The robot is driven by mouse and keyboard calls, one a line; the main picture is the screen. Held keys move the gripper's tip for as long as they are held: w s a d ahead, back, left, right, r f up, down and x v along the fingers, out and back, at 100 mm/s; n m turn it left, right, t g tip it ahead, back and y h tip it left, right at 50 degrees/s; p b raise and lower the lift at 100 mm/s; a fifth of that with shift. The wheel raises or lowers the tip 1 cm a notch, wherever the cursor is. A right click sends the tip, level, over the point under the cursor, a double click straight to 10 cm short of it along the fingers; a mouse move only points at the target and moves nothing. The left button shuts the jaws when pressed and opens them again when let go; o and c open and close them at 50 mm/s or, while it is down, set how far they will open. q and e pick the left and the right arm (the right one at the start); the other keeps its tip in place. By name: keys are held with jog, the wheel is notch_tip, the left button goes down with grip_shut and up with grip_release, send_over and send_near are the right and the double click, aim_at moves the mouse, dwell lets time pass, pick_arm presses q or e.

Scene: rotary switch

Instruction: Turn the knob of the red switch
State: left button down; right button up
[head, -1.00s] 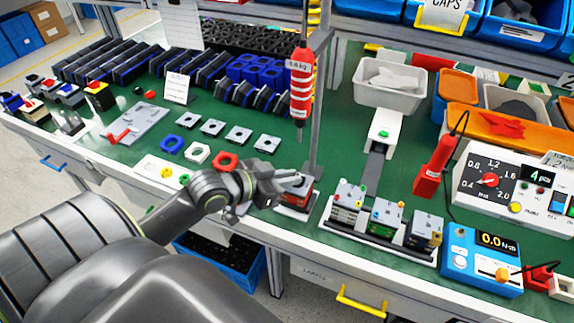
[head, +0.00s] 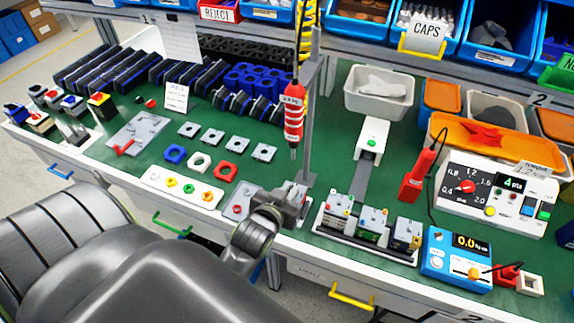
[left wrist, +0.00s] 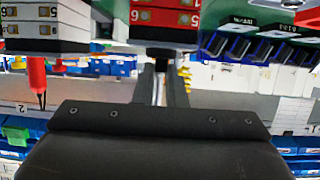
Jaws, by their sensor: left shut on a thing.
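The red switch (left wrist: 165,14) shows at the top of the left wrist view as a red block with number marks and pale terminals. Its black knob (left wrist: 161,58) sticks out between the fingers of my left gripper (left wrist: 160,88), which is shut on it. In the head view my left gripper (head: 294,203) is at the front of the bench and hides most of the switch. How far the knob is turned cannot be seen. My right gripper is not in view.
A rack of switch modules (head: 371,232) stands just right of my gripper. A red screwdriver (head: 293,117) hangs behind it near a grey post. A plate with a red button (head: 238,204) lies close on the left. A blue torque meter (head: 457,260) stands further right.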

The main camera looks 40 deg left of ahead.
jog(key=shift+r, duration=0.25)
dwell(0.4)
pick_arm(q)
jog(key=c, duration=1.5)
grip_release()
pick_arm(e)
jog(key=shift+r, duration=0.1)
